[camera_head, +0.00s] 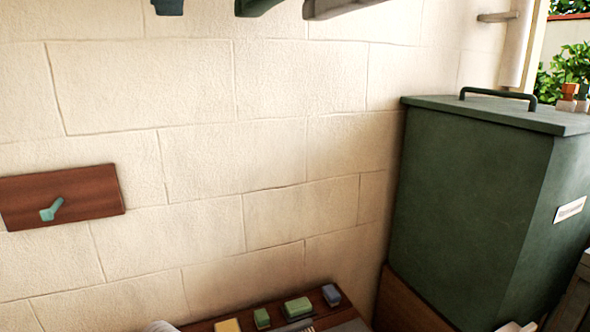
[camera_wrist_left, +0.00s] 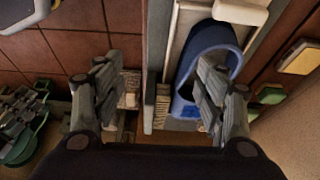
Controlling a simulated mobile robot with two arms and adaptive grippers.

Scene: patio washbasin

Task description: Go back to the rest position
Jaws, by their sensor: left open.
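My left gripper (camera_wrist_left: 155,82) shows in the left wrist view with its two dark fingers spread wide. Nothing is held between them. A light wooden edge and a dark gap lie below the space between the fingers. A blue rounded, hollow object (camera_wrist_left: 212,42) lies in a pale tray behind the right finger, which hides part of it. Whether the finger touches it I cannot tell. Neither gripper shows in the head view, and my right gripper is in no view.
A brown shelf with several soap-like blocks (camera_head: 298,307) runs along the wall's foot. A green lidded bin (camera_head: 470,210) stands at right. A wooden board (camera_head: 90,190) with a teal hook (camera_head: 51,209) is on the wall. Green items (camera_wrist_left: 20,140) lie at left in the wrist view.

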